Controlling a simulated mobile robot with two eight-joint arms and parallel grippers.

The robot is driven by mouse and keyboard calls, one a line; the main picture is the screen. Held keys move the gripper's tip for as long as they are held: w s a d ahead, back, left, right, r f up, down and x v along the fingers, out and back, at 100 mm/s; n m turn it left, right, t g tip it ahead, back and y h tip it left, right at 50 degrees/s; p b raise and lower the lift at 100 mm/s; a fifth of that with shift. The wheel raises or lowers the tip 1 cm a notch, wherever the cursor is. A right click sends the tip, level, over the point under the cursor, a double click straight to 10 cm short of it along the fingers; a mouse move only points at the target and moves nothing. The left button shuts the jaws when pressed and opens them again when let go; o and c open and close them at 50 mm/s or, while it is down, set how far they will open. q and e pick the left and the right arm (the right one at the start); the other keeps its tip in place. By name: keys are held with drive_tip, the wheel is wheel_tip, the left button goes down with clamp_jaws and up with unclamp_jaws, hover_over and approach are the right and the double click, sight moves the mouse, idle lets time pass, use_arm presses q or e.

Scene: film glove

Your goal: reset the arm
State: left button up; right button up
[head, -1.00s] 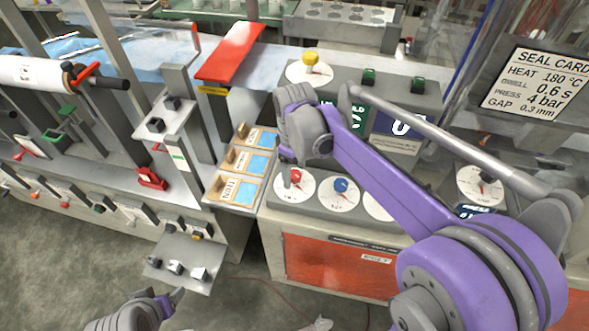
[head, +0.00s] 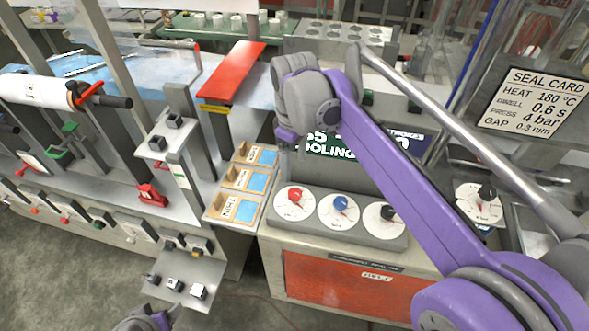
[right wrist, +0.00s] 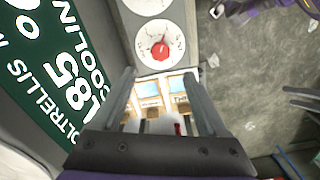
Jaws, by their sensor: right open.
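My right arm crosses the head view from the lower right, with its purple and grey wrist over the grey control box. My right gripper (head: 290,141) is only partly visible there, near the left side of the box. In the right wrist view my right gripper (right wrist: 162,75) is open, its two grey fingers apart with nothing held between them. Beyond the fingers are wooden trays with blue labels (right wrist: 150,90) and a red-knobbed dial (right wrist: 161,45). My left gripper (head: 160,318) shows at the bottom edge of the head view, mostly cut off.
The control box has a red knob (head: 295,197), a blue knob (head: 340,203) and a black knob (head: 388,212). Wooden trays (head: 240,180) lie to its left. A red lever plate (head: 232,72) and a white roll (head: 35,90) stand further left. A seal card (head: 540,100) hangs at right.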

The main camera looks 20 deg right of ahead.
drive_tip(key=shift+r, duration=0.1)
idle(0.4)
drive_tip(key=s+a+f+m+t, duration=0.2)
drive_tip(key=s+f+m+t, duration=0.3)
drive_tip(key=s+f, duration=0.9)
drive_tip(key=shift+s+m, duration=1.1)
drive_tip(key=shift+s, duration=0.15)
